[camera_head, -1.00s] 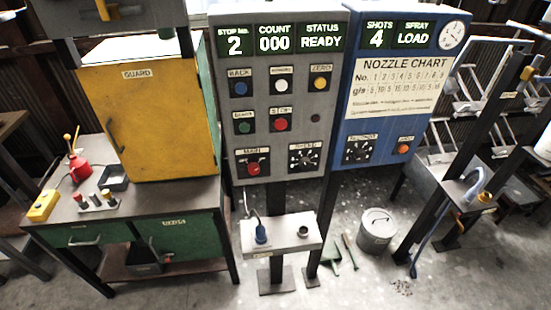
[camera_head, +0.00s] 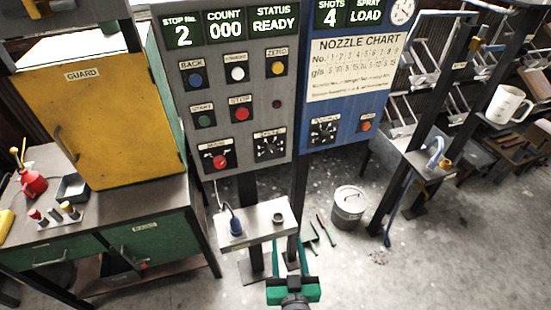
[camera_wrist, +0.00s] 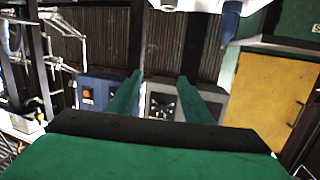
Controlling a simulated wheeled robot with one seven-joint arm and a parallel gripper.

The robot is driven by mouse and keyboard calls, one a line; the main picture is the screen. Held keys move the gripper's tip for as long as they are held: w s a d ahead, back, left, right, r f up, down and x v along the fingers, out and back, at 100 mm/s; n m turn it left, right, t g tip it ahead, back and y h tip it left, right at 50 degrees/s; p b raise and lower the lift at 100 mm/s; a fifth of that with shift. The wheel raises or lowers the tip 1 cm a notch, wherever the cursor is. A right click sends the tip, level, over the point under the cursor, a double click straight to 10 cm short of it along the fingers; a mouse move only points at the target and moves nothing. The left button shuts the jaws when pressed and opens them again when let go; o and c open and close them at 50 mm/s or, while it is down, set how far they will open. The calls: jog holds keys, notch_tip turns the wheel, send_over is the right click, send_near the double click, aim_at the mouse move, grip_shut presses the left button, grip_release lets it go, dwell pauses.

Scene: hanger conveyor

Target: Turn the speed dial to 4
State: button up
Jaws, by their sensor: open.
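The speed dial (camera_head: 270,146) is a black knob plate with white marks at the lower right of the grey control panel (camera_head: 262,100). Its pointer is too small to read. In the wrist view the dial (camera_wrist: 163,104) shows beyond and between the fingers. My gripper (camera_head: 290,268) has green fingers, is at the bottom of the head view, below and apart from the dial, with nothing between its fingers. In the wrist view my gripper (camera_wrist: 160,85) has its two fingers spread wide.
A red main switch (camera_head: 219,162) sits left of the dial, with push buttons above. A small shelf (camera_head: 262,222) with a blue-handled tool juts out below the panel. The blue panel (camera_head: 345,115) with another dial (camera_head: 323,130) stands to the right. A bucket (camera_head: 348,207) is on the floor.

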jog(key=w+r+n+y, duration=0.2)
jog(key=w+r+n, duration=0.1)
jog(key=w+r, duration=0.45)
jog(key=n+y, duration=0.3)
send_near(273, 153)
jog(key=shift+t, duration=0.3)
jog(key=x, duration=0.7)
jog(key=shift+w+a+f, duration=0.2)
jog(key=shift+w, duration=0.15)
jog(key=shift+c, duration=0.4)
jog(key=c, duration=1)
